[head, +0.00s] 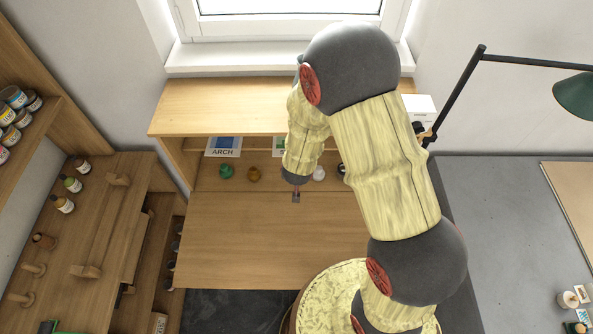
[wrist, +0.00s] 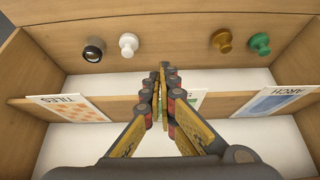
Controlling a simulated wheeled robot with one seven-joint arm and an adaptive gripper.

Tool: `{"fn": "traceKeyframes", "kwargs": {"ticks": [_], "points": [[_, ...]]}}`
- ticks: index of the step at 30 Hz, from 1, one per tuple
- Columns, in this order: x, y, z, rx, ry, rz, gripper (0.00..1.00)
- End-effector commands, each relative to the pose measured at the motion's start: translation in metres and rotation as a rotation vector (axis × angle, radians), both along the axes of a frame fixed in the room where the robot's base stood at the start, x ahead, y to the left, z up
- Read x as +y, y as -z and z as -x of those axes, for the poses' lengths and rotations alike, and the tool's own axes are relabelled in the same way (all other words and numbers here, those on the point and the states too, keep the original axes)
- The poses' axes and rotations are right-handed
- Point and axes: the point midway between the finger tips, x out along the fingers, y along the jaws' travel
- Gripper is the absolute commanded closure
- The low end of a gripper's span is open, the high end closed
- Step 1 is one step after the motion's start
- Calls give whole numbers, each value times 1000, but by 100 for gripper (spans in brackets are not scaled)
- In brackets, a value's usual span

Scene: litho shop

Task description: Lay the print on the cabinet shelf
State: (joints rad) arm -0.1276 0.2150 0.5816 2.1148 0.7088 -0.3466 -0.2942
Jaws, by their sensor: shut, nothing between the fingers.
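The wooden cabinet (head: 230,103) stands under the window, its front open. In the wrist view, a narrow wooden shelf edge (wrist: 222,106) crosses the pale interior. Three prints rest at this edge: a blue ARCH print (head: 223,146) at left in the head view, a green one (head: 278,147) partly behind my arm, and an orange-patterned TILES print (wrist: 70,107) seen in the wrist view. I cannot tell which one the task means. My gripper (head: 296,197) is shut and empty, pointing down in front of the cabinet. In the wrist view its fingers (wrist: 163,75) cover most of the green print.
Green (head: 226,171), ochre (head: 253,174), white (head: 319,174) and black (wrist: 93,50) knob-like pieces stand in a row near the prints. The wooden surface (head: 235,235) before them is bare. A lamp (head: 470,75) stands at right; a rack with jars (head: 68,190) is at left.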

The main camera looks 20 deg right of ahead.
Motion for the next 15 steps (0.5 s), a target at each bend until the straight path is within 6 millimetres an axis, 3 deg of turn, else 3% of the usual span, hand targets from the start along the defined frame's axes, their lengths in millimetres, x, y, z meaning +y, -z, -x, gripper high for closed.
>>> {"fn": "traceKeyframes", "kwargs": {"ticks": [1,8,15], "points": [[-3,12,-4,3,1,1,100],[-9,49,-26,4,1,-1,100],[-19,48,-57,1,2,-1,100]]}}
